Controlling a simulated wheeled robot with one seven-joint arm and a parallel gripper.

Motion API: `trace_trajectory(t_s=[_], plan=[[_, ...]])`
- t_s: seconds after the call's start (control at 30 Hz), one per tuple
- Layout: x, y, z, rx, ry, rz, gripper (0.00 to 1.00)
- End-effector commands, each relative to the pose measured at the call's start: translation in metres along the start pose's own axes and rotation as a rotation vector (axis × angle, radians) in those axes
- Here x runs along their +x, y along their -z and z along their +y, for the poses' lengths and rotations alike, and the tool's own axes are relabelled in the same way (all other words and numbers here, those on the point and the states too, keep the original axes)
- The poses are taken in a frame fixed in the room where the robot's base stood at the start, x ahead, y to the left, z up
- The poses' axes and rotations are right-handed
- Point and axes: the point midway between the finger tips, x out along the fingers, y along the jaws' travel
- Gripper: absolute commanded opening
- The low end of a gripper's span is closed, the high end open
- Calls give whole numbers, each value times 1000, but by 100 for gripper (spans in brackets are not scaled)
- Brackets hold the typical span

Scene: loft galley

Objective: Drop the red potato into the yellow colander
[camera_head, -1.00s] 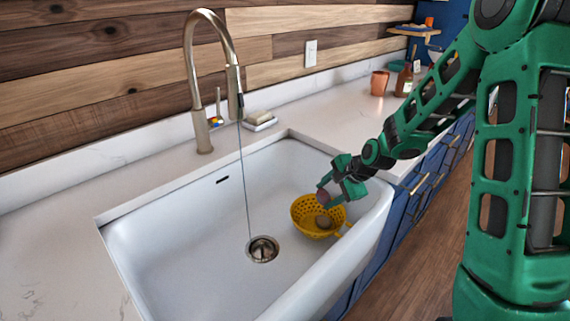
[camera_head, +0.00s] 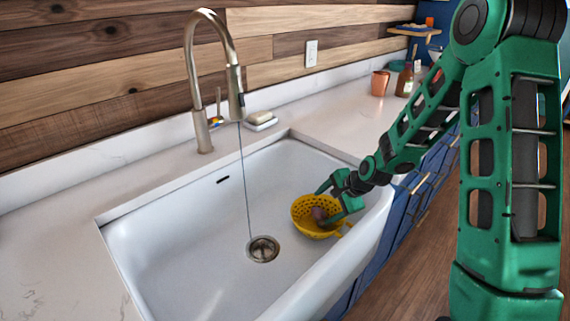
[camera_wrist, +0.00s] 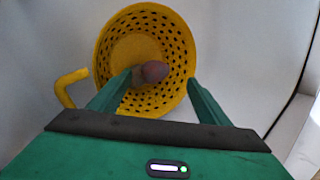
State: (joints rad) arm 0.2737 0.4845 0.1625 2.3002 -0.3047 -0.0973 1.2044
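The yellow colander (camera_head: 299,222) stands in the white sink, right of the drain. It also shows in the wrist view (camera_wrist: 112,45), with its handle to the left. The red potato (camera_head: 318,213) lies low in the colander; the wrist view shows it too (camera_wrist: 155,71). A browner potato (camera_wrist: 138,76) is beside it, partly hidden. My gripper (camera_head: 325,207) is just over the colander. Its fingers are spread wide in the wrist view (camera_wrist: 160,79), with a clear gap between the red potato and the right finger. The left fingertip appears close to the browner potato.
The white sink (camera_head: 190,255) has a drain (camera_head: 263,249) and walls around the colander. A tall faucet (camera_head: 197,100) rises behind, with a thin line hanging from it. Soap on a dish (camera_head: 260,120), a copper cup (camera_head: 380,83) and a bottle (camera_head: 404,82) stand on the counter.

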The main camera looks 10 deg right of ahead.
Motion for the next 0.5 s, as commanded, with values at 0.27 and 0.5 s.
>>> trace_trajectory(t_s=[0.27,0.5], plan=[[-1,0,0,0,0,0,70],[-23,1,0,1,2,2,70]])
